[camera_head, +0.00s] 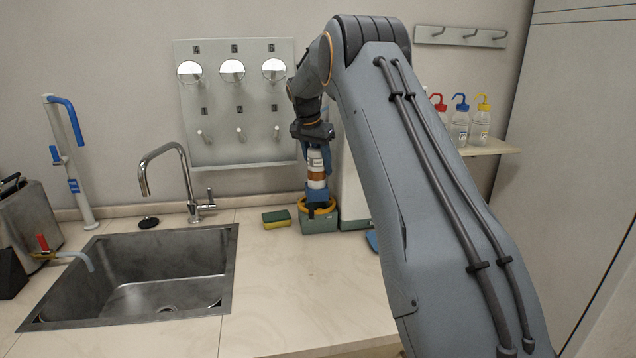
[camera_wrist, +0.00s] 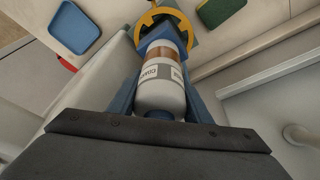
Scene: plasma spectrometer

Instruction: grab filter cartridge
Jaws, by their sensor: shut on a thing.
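The filter cartridge (camera_head: 316,168) is a white cylinder with an orange-brown band and a printed label. It stands upright above a grey-green base with a yellow ring (camera_head: 318,209) on the counter. My gripper (camera_head: 316,160) comes down from above with its blue fingers on either side of the cartridge, shut on it. In the wrist view the cartridge (camera_wrist: 160,82) sits between the blue fingers, its far end at the yellow ring. I cannot tell whether its lower end is still seated in the base.
A sink (camera_head: 140,275) with a tap (camera_head: 175,180) lies to the left. A yellow-green sponge (camera_head: 276,218) is just left of the base. A blue tray (camera_wrist: 75,27) lies nearby. Wash bottles (camera_head: 460,122) stand on a shelf at right. The front counter (camera_head: 300,290) is clear.

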